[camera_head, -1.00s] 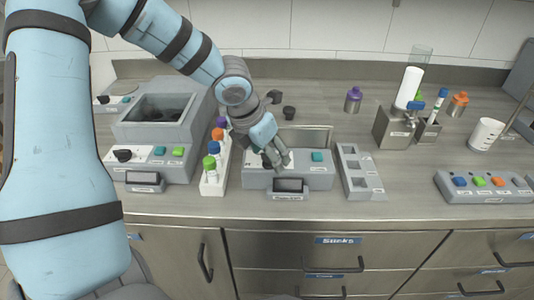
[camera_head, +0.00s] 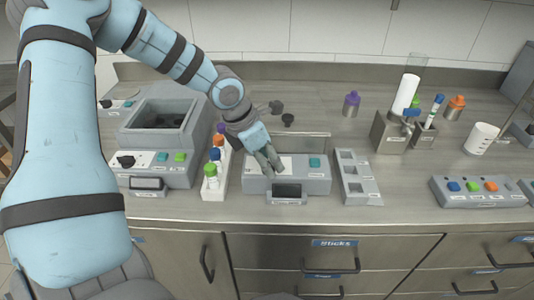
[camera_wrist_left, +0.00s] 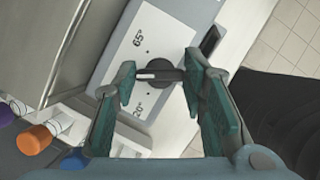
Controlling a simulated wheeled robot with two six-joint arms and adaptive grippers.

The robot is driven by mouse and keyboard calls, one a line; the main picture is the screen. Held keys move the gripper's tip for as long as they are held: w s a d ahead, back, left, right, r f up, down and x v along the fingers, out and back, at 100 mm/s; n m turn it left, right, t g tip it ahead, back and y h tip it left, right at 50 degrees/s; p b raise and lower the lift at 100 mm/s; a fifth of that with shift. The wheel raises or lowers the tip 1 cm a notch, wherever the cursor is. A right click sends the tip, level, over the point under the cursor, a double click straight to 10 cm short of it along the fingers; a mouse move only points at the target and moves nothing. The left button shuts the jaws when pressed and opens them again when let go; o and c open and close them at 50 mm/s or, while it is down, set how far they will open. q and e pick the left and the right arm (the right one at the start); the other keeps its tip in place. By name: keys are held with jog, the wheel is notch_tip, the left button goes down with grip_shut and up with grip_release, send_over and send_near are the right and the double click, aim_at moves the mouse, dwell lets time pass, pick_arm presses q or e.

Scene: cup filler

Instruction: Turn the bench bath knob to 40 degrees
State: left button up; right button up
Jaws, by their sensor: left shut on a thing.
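The bench bath (camera_head: 318,184) is a grey box with a white panel, a teal button (camera_head: 314,162) and a small dark display (camera_head: 287,191). My left gripper (camera_head: 271,168) reaches down onto the panel and covers the knob in the head view. In the left wrist view the dark knob (camera_wrist_left: 160,75) with a pale pointer line sits between the fingers of my left gripper (camera_wrist_left: 160,80), which are shut on it. Panel marks near it read 65° (camera_wrist_left: 138,37) and 20° (camera_wrist_left: 138,108). My right gripper is not in view.
A rack (camera_head: 213,190) of colour-capped bottles stands close left of the bath, beside a larger grey device (camera_head: 150,180) with its own black knob. A grey holder (camera_head: 357,180) with square openings stands close right. Clear counter lies further right, before a button panel (camera_head: 470,194).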

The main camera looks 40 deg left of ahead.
pick_arm(q)
jog(key=o, duration=1.2)
jog(key=shift+c, duration=0.2)
jog(key=v, duration=1.2)
jog(key=shift+s, duration=0.1)
